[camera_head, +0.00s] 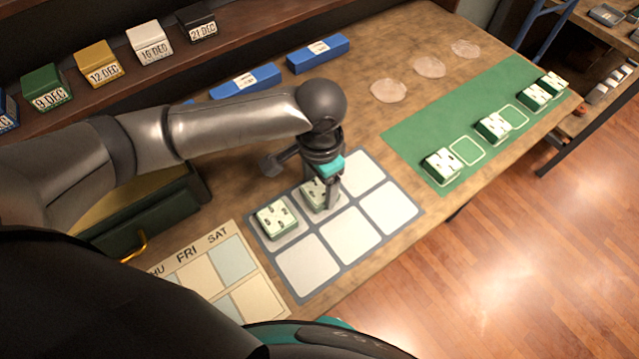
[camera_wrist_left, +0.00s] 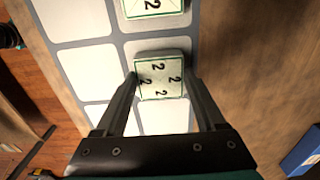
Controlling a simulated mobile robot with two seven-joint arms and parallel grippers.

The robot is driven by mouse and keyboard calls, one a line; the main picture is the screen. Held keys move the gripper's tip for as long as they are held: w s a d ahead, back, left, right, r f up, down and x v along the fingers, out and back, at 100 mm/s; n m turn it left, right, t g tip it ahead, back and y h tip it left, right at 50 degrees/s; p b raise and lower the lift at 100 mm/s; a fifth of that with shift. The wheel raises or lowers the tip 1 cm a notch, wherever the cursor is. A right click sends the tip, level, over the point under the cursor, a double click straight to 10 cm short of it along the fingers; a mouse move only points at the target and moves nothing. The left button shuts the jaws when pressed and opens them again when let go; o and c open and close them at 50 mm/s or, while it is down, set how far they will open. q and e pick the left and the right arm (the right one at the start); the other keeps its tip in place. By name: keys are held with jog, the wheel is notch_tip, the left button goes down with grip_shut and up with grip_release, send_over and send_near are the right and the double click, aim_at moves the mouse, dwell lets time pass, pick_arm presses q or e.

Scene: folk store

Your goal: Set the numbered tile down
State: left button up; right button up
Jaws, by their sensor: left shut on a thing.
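My left gripper (camera_head: 326,192) is shut on a pale green-edged numbered tile (camera_head: 317,196), over the middle square of the back row of the grey mat (camera_head: 334,268). In the left wrist view the tile (camera_wrist_left: 160,76), marked with several 2s, sits between the two fingers (camera_wrist_left: 163,80). I cannot tell whether it touches the mat. A second numbered tile (camera_head: 277,219) lies in the left back square; part of it shows in the left wrist view (camera_wrist_left: 152,8). The other squares are bare. My right gripper is not in view.
A green mat (camera_head: 413,139) with several more tiles (camera_head: 442,164) lies to the right. Clear discs (camera_head: 389,90) and blue bars (camera_head: 318,53) lie behind. Date blocks (camera_head: 98,63) stand on a shelf. A weekday chart (camera_head: 259,298) lies left; an open green drawer (camera_head: 150,217) is beside it.

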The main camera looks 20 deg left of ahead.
aim_at(320, 190)
pick_arm(q)
jog(key=o, duration=1.5)
jog(key=shift+f, duration=0.1)
notch_tip(320, 190, up, 12)
jog(key=p, duration=0.3)
jog(key=shift+r, duration=0.2)
